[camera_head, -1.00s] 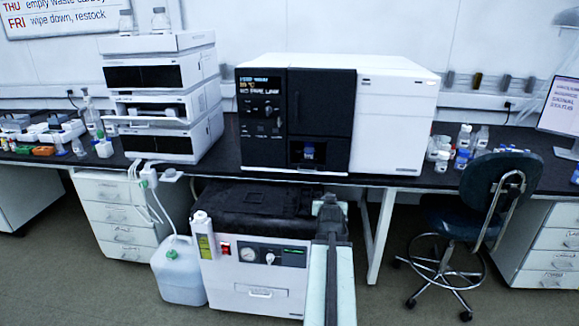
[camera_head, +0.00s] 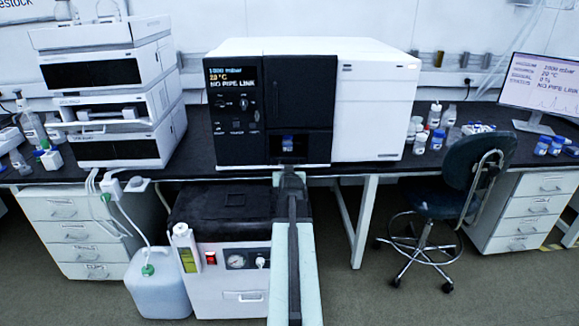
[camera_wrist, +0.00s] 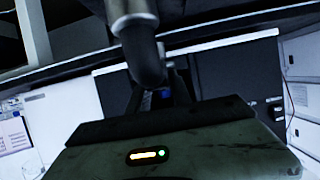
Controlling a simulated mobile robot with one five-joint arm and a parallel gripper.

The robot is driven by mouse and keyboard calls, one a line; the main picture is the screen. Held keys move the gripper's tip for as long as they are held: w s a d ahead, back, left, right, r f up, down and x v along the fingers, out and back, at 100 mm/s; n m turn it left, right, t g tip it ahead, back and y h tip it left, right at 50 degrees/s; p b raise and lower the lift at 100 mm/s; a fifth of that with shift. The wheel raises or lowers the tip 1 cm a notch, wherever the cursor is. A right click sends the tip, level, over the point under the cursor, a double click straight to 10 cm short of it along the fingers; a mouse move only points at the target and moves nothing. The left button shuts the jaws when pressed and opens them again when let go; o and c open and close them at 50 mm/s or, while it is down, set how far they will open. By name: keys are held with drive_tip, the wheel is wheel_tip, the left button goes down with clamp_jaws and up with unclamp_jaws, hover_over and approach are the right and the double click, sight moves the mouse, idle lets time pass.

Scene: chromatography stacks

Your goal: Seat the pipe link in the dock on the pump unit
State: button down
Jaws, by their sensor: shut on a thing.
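My gripper (camera_head: 290,178) is at the end of my outstretched arm, in front of the bench and just below the dark recess of the black-and-white instrument in the picture. In the wrist view its jaws (camera_wrist: 165,97) are partly hidden. A dark rounded tube with a pale grey collar (camera_wrist: 145,60), seemingly the pipe link, is at the jaws and shut in them. The pump unit (camera_head: 215,290) is a white box with a black top, a gauge and a red switch, under the bench. My arm covers its right side. I cannot pick out the dock.
The instrument (camera_head: 375,100) stands on the black bench, its display reading "NO PIPE LINK". A blue-capped vial (camera_head: 287,143) is in its recess. A stacked unit (camera_head: 110,95) is left. A waste can (camera_head: 157,285) stands beside the pump. A stool (camera_head: 468,185) is right.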

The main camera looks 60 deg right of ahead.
drive_tip(key=d, duration=0.1)
drive_tip(key=d+r, duration=0.1)
drive_tip(key=shift+w+d, duration=0.15)
drive_tip(key=shift+d, duration=0.15)
drive_tip(key=shift+a+f+b, duration=0.15)
drive_tip(key=shift+f+b, duration=0.5)
drive_tip(key=shift+f, duration=0.1)
wheel_tip(320, 180, down, 6)
drive_tip(key=b, duration=0.5)
drive_tip(key=shift+r, duration=0.25)
drive_tip(key=shift+f+b, duration=0.25)
drive_tip(key=shift+b, duration=0.2)
drive_tip(key=c, duration=1.1)
unclamp_jaws()
drive_tip(key=shift+a, duration=0.1)
drive_tip(key=p+v, duration=0.3)
drive_tip(key=v, duration=0.4)
drive_tip(key=shift+s+a+r, duration=0.1)
drive_tip(key=shift+s+a, duration=0.1)
drive_tip(key=shift+s, duration=0.1)
